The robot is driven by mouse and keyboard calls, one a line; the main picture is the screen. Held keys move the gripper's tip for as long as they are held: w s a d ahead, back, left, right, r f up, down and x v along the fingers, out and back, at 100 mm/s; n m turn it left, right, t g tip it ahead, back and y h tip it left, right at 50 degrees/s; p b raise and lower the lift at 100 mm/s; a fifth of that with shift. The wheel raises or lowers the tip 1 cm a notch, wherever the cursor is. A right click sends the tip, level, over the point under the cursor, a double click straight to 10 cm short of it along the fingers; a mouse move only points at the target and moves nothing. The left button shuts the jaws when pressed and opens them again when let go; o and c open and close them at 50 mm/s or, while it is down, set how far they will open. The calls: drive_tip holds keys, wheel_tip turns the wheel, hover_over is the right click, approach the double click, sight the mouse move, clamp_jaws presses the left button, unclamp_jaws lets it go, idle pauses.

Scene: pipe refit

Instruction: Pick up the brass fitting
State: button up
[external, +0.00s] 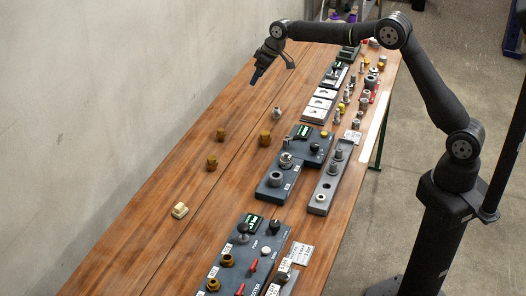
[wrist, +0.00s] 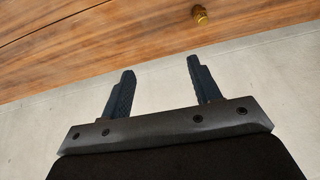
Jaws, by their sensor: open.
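Several brass-coloured fittings stand on the wooden bench in the external view: one at the centre (external: 265,138), a smaller one at upper left of it (external: 220,134), and one nearer the camera (external: 212,163). I cannot tell which one the task names. My gripper (external: 256,78) is high over the far left part of the bench, apart from all of them. In the wrist view my gripper (wrist: 158,75) is open with nothing between its fingers. One small brass fitting (wrist: 200,15) shows near the top edge of that view, beyond the right finger.
A cream-coloured part (external: 180,210) and a silver fitting (external: 277,112) stand on the wooden bench (external: 160,240). Grey fixture blocks (external: 270,186) and a tester panel (external: 228,278) line the right side. A wall (external: 100,90) runs along the left edge.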

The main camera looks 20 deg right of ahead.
sight(221, 129)
drive_tip(key=s+a+f+n, duration=0.1)
drive_tip(key=s+a+f, duration=0.15)
drive_tip(key=a, duration=0.25)
drive_tip(key=s+a+f+n, duration=0.2)
drive_tip(key=a+f, duration=0.1)
drive_tip(key=a, duration=0.2)
drive_tip(key=x, duration=1.1)
drive_tip(key=shift+a, duration=0.2)
drive_tip(key=shift+m, duration=0.3)
drive_tip(key=shift+x, duration=2.95)
drive_tip(key=shift+d, duration=0.1)
drive_tip(key=c, duration=1.1)
